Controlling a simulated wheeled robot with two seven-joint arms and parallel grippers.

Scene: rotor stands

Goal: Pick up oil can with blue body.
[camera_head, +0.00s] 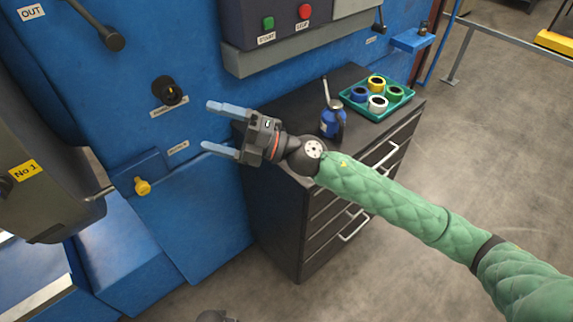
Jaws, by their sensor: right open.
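The oil can (331,122) has a blue body with a grey top and a thin upright spout. It stands upright on the dark top of the drawer cabinet (283,225), beside a green tray. My right gripper (210,126) is open and empty. Its two pale blue fingers point left, toward the blue machine front, to the left of the oil can and apart from it. The wrist of my right arm shows just in front of the can and to its left.
The green tray (356,108) holds several coloured rings at the cabinet's back right. The blue machine (190,225) stands at the left, with knobs. A grey control box (285,55) overhangs the cabinet's back. Open floor lies at the right.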

